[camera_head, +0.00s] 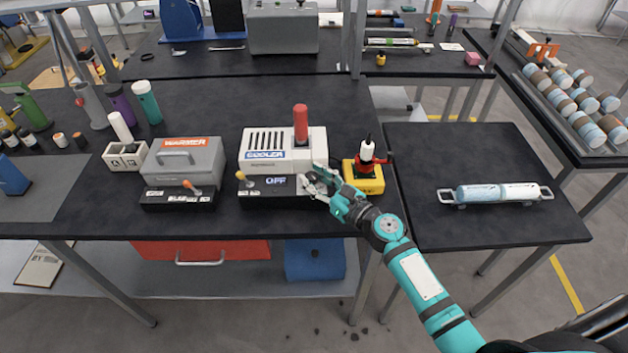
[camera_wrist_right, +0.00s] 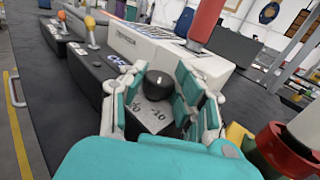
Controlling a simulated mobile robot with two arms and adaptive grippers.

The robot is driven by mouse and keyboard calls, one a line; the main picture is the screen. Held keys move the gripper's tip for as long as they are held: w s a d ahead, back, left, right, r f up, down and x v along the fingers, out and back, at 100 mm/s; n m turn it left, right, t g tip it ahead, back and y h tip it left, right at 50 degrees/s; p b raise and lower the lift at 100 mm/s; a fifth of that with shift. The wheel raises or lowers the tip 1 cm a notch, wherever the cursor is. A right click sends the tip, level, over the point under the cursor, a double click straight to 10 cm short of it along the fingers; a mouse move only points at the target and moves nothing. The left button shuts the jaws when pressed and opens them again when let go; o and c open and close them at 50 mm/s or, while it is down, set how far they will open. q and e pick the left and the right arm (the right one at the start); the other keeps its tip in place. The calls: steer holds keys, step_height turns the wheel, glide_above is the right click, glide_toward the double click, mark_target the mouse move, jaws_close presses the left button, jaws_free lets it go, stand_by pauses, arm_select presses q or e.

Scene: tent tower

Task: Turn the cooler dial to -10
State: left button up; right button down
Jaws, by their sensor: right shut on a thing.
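The cooler (camera_head: 283,149) is a white box with a vent grille, a blue COOLER label and a dark front panel reading OFF, on the black table. A red cylinder (camera_head: 300,123) stands upright on its top. My right gripper (camera_head: 313,183) is at the right end of that front panel. In the right wrist view its fingers are shut around the dark round dial (camera_wrist_right: 159,84). The scale beside the dial shows -10 and another, partly hidden number. The exact dial setting cannot be read. My left gripper is not in view.
A yellow box with a red and white top (camera_head: 364,178) stands just right of my right gripper. The grey warmer (camera_head: 184,160) is left of the cooler. A side table (camera_head: 480,215) with a handled holder carrying a blue and white cylinder is at the right.

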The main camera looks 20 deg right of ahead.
steer(key=n+g+y+b, duration=0.1)
steer(key=y, duration=0.1)
steer(key=n+g+y+b, duration=0.1)
steer(key=n+y+b, duration=0.1)
steer(key=shift+w+d+f+g, duration=0.1)
steer(key=shift+d+f+g, duration=0.1)
steer(key=shift+g, duration=0.2)
steer(key=shift+r+n+g+y+b, duration=0.15)
steer(key=shift+n+g+y+b, duration=0.85)
steer(key=shift+y, duration=0.1)
steer(key=c, duration=1)
jaws_free()
steer(key=shift+r, duration=0.1)
